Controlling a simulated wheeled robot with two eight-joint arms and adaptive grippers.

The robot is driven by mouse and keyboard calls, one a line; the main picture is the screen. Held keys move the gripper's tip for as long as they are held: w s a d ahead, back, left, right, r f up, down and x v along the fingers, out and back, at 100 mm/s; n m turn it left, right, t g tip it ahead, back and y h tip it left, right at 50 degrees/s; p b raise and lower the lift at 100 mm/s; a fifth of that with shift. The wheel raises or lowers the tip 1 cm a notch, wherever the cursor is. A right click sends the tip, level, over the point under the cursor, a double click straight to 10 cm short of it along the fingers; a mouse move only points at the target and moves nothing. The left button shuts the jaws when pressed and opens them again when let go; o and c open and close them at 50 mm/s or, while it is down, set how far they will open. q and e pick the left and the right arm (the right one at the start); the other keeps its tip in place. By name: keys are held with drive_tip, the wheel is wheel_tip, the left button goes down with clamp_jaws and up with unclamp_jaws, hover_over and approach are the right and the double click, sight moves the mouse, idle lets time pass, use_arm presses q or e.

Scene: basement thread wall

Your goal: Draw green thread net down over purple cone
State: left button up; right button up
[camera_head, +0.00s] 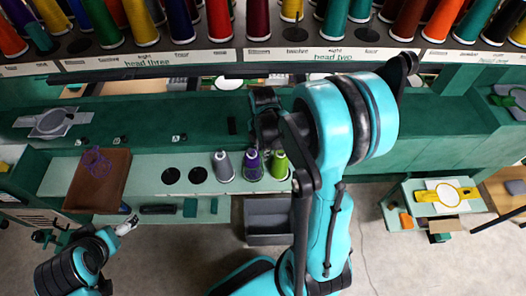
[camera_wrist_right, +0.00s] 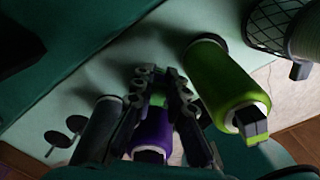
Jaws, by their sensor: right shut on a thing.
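The purple cone (camera_head: 252,165) stands upright on the pale green ledge, between a grey cone (camera_head: 223,166) and a green cone (camera_head: 279,165). My right gripper (camera_head: 266,128) is over the purple cone and hides part of its top. In the right wrist view, its fingers (camera_wrist_right: 159,95) are shut around a small green patch, the green thread net (camera_wrist_right: 158,99), directly at the purple cone (camera_wrist_right: 151,132). How far the net reaches over the cone is hidden by the fingers. My left gripper (camera_head: 130,224) is at the lower left, away from the cones; its jaws are too small to read.
The green cone (camera_wrist_right: 228,85) stands close beside the right gripper, and the grey cone (camera_wrist_right: 97,130) is on its other side. A brown tray (camera_head: 112,190) with a purple net (camera_head: 96,162) lies at left. A grey bin (camera_head: 268,212) sits below the ledge.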

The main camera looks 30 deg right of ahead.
drive_tip(key=shift+f, duration=0.15)
idle(0.5)
drive_tip(key=shift+f+b, duration=0.25)
drive_tip(key=shift+b, duration=0.25)
drive_tip(key=o, duration=0.8)
drive_tip(key=shift+r, duration=0.1)
drive_tip(key=shift+r, duration=0.1)
wheel_tip(320, 180, up, 12)
drive_tip(key=s+a+r+m+t, duration=0.2)
drive_tip(key=s+a+m+t, duration=0.2)
drive_tip(key=a+m, duration=0.45)
drive_tip(key=s+a+m+t, duration=0.2)
drive_tip(key=a+m+t, duration=0.1)
drive_tip(key=m, duration=0.9)
drive_tip(key=f+b, duration=1)
drive_tip(key=shift+s+a+f, duration=0.15)
drive_tip(key=shift+a+f, duration=0.1)
drive_tip(key=shift+f, duration=0.1)
